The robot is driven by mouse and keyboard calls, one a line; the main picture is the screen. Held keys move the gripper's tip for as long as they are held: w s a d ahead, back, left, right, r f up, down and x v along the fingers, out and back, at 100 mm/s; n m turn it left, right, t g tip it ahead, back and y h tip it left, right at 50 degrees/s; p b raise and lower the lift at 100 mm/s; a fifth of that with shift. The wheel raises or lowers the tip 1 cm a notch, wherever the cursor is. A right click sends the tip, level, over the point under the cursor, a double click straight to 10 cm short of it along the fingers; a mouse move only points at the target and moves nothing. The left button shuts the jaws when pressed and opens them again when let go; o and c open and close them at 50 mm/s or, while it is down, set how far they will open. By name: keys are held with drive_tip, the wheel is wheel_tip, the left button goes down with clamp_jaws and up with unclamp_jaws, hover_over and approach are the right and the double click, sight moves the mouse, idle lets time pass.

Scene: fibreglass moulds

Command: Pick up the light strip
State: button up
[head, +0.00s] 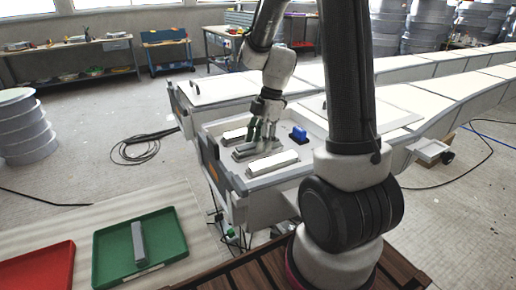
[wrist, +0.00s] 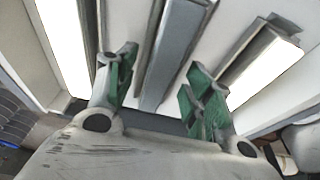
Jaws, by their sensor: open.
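Several long strips lie side by side in a shallow white recess. In the wrist view a plain grey strip (wrist: 180,45) lies between two strips with bright white faces, one left (wrist: 64,40) and one right (wrist: 262,68). My gripper (wrist: 160,75) is open and empty, its green-padded fingers on either side of the grey strip. In the head view my gripper (head: 262,137) points down over the middle of the recess. A bright front strip (head: 272,162) and a back strip (head: 233,135) show there. My fingers partly hide the middle strip. Contact cannot be told.
A blue object (head: 299,135) stands right of my gripper in the recess. A green tray (head: 108,262) holding a grey bar (head: 138,241) and a red tray (head: 40,272) sit at the front left. The recess has raised white walls. Cables lie on the floor.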

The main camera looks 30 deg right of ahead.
drive_tip(key=c, duration=1.1)
drive_tip(key=shift+c, duration=0.2)
